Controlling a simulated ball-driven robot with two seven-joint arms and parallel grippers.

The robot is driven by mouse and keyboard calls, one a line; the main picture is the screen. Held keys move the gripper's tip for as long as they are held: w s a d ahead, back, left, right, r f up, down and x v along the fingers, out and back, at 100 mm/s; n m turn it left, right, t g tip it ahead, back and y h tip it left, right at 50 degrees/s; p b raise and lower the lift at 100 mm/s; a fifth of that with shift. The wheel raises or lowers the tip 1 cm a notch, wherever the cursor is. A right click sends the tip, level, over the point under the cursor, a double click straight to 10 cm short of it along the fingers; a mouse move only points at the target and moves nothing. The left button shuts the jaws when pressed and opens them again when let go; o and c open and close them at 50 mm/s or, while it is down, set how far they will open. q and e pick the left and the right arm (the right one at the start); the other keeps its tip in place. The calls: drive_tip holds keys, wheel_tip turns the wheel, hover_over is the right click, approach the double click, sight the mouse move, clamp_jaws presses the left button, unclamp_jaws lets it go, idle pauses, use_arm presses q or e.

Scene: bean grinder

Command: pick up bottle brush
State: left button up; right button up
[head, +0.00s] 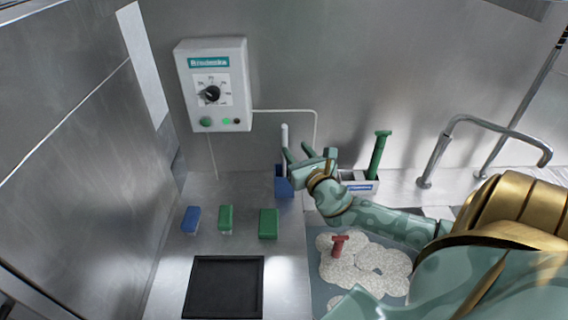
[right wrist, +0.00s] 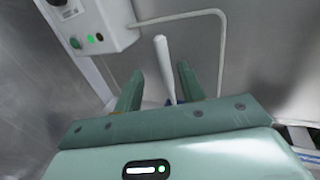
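A slim white handle (head: 284,136) stands upright in a blue holder (head: 284,184) against the back wall. It looks like the bottle brush; its lower end is hidden in the holder. My right gripper (head: 299,150) is just to the right of this handle, fingers pointing toward the wall. In the right wrist view, the white handle (right wrist: 165,68) shows between the two spread green fingers of the right gripper (right wrist: 160,75), with gaps on both sides. I cannot tell whether it is within the fingers' depth. My left gripper is not in view.
A green handle (head: 378,155) stands in a white holder (head: 360,184) to the right. A control box (head: 213,85) hangs on the wall. Blue and green blocks (head: 225,217) and a black tray (head: 224,288) are at the left. A red-handled tool (head: 338,244) lies on the right side.

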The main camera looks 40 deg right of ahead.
sight(286, 136)
drive_tip(key=x, duration=0.4)
drive_tip(key=shift+w, duration=0.2)
drive_tip(key=x, duration=0.1)
drive_tip(key=b+x, duration=0.1)
drive_tip(key=x, duration=0.1)
drive_tip(key=f+x, duration=0.1)
drive_tip(key=x, duration=0.1)
drive_tip(key=shift+w+d, duration=0.15)
drive_tip(key=shift+d, duration=0.1)
clamp_jaws()
